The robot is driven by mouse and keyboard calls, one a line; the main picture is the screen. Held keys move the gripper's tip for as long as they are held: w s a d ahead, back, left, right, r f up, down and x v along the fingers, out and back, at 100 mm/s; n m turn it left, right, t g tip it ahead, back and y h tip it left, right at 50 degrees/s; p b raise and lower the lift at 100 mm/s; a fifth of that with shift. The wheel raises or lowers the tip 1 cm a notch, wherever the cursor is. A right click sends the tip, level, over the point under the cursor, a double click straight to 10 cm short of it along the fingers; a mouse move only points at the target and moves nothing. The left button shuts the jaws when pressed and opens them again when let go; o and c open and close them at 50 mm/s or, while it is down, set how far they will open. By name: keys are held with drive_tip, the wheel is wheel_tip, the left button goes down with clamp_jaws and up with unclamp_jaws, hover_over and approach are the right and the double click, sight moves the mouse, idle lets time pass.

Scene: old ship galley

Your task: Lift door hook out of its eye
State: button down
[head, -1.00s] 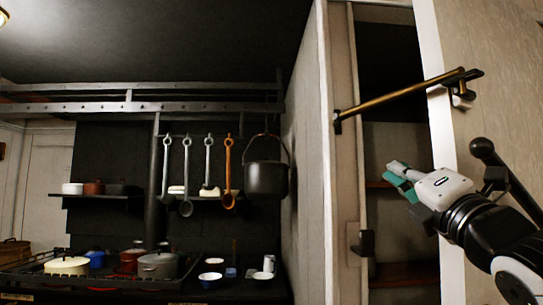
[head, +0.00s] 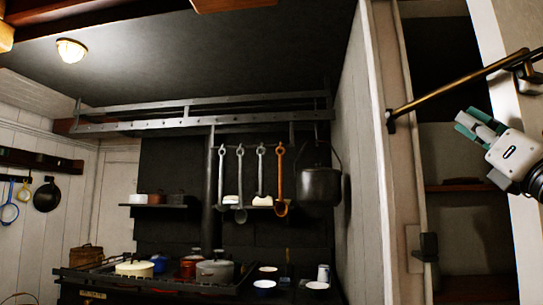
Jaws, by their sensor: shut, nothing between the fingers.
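The door hook (head: 450,88) is a long brass-coloured rod slanting across the narrow doorway. Its lower left end meets a dark eye fitting (head: 391,121) on the white door frame. Its upper right end is at a dark bracket (head: 524,72) near the pale door edge, partly cut off by the picture's edge. The hook end appears to sit in the eye; its tip is too small to make out. My gripper (head: 470,122), with teal and grey fingers, is shut and empty. It appears just below the rod, right of the eye; whether it touches cannot be told.
A dark latch (head: 427,247) sticks out from the door frame below the eye. Shelves (head: 460,187) stand inside the opening. A hanging pot (head: 320,187), ladles and a stove with pots (head: 215,270) are farther left.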

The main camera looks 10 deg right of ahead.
sight(457, 83)
drive_tip(key=shift+h, duration=0.3)
drive_tip(key=shift+w+d+r+p, duration=0.15)
drive_tip(key=shift+r+p, duration=0.1)
drive_tip(key=shift+r, duration=0.45)
drive_tip(key=shift+d+r+p, duration=0.1)
drive_tip(key=shift+r+p, duration=0.15)
drive_tip(key=shift+r, duration=0.5)
drive_tip(key=shift+w+d+r+p, duration=0.15)
drive_tip(key=shift+r+p, duration=0.1)
drive_tip(key=shift+r, duration=0.45)
drive_tip(key=r+p, duration=0.1)
drive_tip(key=r+g+p, duration=0.1)
drive_tip(key=r+y+p, duration=0.1)
drive_tip(key=shift+s+n+g, duration=0.3)
drive_tip(key=shift+n, duration=0.1)
drive_tip(key=shift+f, duration=0.15)
